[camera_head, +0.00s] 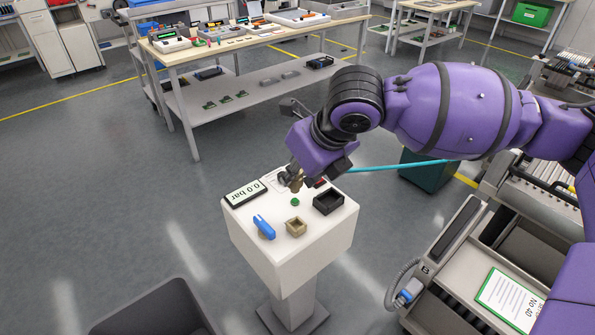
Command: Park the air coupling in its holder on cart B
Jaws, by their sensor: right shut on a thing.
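My right gripper (293,181) comes in from the right and points down over the white pedestal. It is shut on the air coupling (297,184), a small brass-coloured piece mostly hidden by the fingers. A cyan hose (400,166) runs from behind the gripper to the right, towards the carts. I cannot tell whether the coupling touches the pedestal's fitting. Cart B (447,243), marked with a B, stands at the lower right. A blue plug (408,292) on a grey corrugated cable sits at its near left corner. I cannot make out the coupling's holder. My left gripper is out of view.
The white pedestal (290,255) bears a display (246,192) reading 0.0 bar, a blue piece (264,227), a tan block (296,227), a black box (328,202) and a green button (295,202). A dark bin (155,306) stands in front. A workbench (250,40) stands behind.

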